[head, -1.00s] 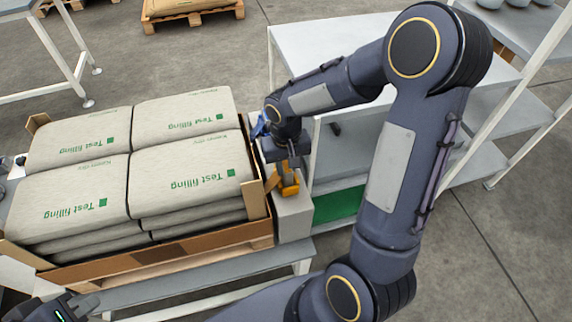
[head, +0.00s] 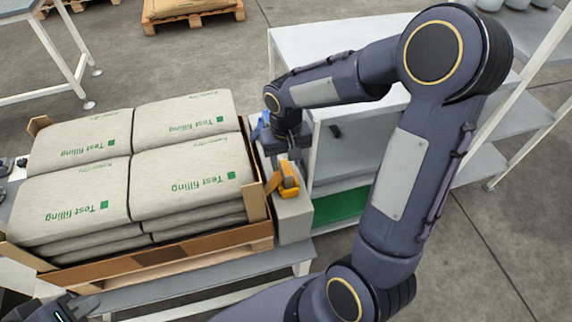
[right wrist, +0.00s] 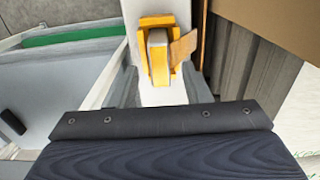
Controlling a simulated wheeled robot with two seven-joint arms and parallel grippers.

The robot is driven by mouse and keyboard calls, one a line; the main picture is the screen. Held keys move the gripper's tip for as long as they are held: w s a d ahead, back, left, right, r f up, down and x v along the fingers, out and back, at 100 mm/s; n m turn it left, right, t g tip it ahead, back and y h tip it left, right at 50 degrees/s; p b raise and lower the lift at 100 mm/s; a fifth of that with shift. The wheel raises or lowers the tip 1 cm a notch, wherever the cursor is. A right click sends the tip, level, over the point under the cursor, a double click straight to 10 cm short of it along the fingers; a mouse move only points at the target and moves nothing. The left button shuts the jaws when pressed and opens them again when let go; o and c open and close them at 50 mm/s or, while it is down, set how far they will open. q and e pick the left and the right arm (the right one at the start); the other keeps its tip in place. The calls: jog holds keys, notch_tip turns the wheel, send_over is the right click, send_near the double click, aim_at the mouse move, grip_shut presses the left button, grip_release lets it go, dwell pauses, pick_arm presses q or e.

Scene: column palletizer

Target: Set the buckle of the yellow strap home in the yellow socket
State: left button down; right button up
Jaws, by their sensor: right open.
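The yellow socket (head: 290,190) sits on a light grey block at the right side of the crate. It also shows in the right wrist view (right wrist: 160,75). A yellow-edged piece with a grey face (right wrist: 157,40), apparently the buckle, sits at the socket between its yellow sides; I cannot tell if it is fully seated. A short tan strap piece (right wrist: 183,47) runs from it toward the crate. My right gripper (head: 288,158) is open just above the yellow parts; its fingertips are hardly visible. My left gripper (head: 85,303) is partly in view at the lower left, its jaws unclear.
A cardboard-sided crate (head: 160,257) on a pallet holds several stacked bags (head: 190,170). A blue part (head: 258,128) lies beyond my right gripper. A grey shelf bench (head: 330,45) stands close behind the right arm, with a green panel (head: 340,205) below.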

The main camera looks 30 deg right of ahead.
aim_at(286, 168)
notch_tip(286, 168, up, 8)
jog(key=r+p, duration=0.1)
jog(key=s+a+r+t+y, duration=0.1)
jog(key=s+a+t+y, duration=0.1)
jog(key=s, duration=0.6)
jog(key=s+a+r+n+t+y, duration=0.1)
jog(key=s+a+r+t, duration=0.1)
jog(key=s, duration=0.7)
jog(key=shift+t+y, duration=0.4)
jog(key=shift+t, duration=0.4)
